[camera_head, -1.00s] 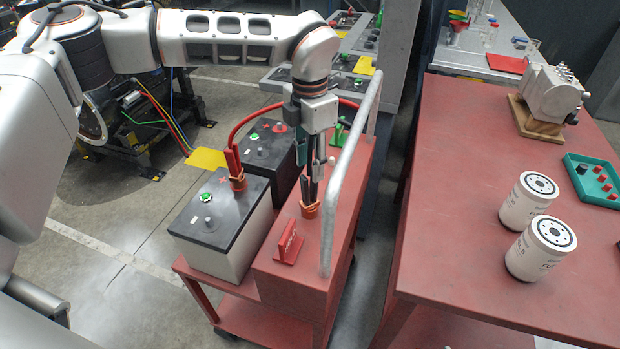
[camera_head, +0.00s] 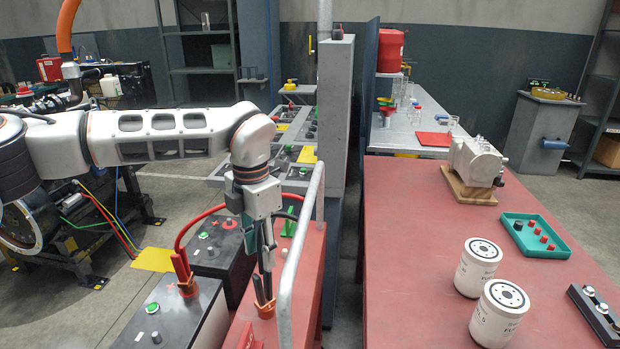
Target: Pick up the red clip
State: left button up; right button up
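A red clip (camera_head: 183,275) with an orange base stands upright on the black-topped battery (camera_head: 173,316) at the lower left, with a red cable running from it. A second, dark-handled clip (camera_head: 265,309) with an orange base stands on the red cart top (camera_head: 306,268). My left gripper (camera_head: 265,266) points straight down over this second clip, its dark fingers at the handles. I cannot tell whether they touch or grip it. My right gripper is not in view.
A grey rail (camera_head: 299,245) rises close to the right of my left gripper. A second black battery (camera_head: 220,250) stands behind. The red table (camera_head: 410,260) at right holds two white filters (camera_head: 478,267), a green tray (camera_head: 535,236) and a pump (camera_head: 475,162).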

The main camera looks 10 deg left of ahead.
aim_at(180, 261)
jog(key=k, duration=1)
